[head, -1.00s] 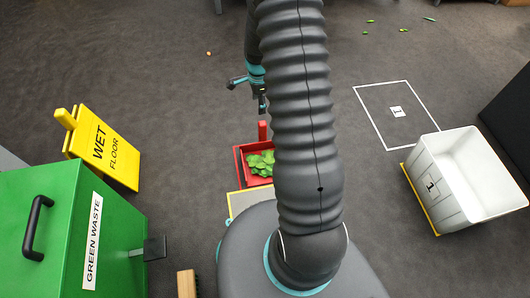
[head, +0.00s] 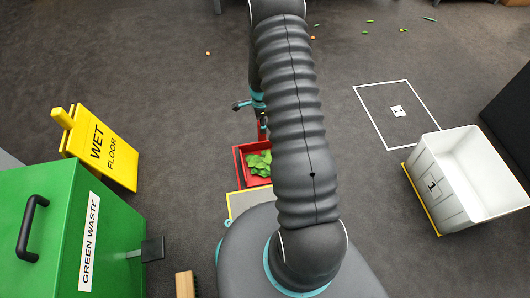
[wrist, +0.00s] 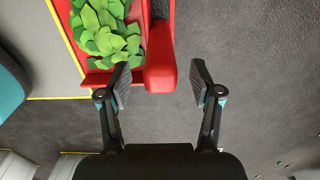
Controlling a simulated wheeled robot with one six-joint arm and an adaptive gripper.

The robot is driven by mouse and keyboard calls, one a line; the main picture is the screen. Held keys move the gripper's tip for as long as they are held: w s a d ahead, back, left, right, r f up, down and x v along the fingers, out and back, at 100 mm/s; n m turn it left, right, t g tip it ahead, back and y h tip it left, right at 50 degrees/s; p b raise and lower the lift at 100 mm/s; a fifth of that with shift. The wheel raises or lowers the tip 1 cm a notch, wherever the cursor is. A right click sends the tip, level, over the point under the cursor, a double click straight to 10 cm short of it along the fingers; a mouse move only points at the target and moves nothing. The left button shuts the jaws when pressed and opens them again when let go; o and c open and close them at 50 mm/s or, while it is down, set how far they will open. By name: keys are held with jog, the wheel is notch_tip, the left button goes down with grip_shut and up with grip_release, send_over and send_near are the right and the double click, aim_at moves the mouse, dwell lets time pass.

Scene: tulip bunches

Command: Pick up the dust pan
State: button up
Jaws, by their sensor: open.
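The red dust pan (head: 238,165) lies on the floor just ahead of my base, partly hidden by my arm. It holds a pile of green leaves (head: 258,163). In the wrist view the pan's red handle (wrist: 160,68) points toward my gripper (wrist: 160,86). The gripper's two fingers are open, one on each side of the handle's end, with a gap on both sides. The left finger is close to the pan's rim and leaves. In the head view the gripper is mostly hidden behind my arm, above the handle.
A green waste bin (head: 50,230) and a yellow wet floor sign (head: 100,148) stand at left. A white bin (head: 465,180) is at right, near a white floor outline (head: 372,86). Scattered leaves (head: 366,32) lie far off. A wooden block (head: 185,284) is at the front.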

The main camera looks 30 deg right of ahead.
notch_tip(320, 180, down, 5)
jog(key=shift+b, duration=0.35)
grip_shut()
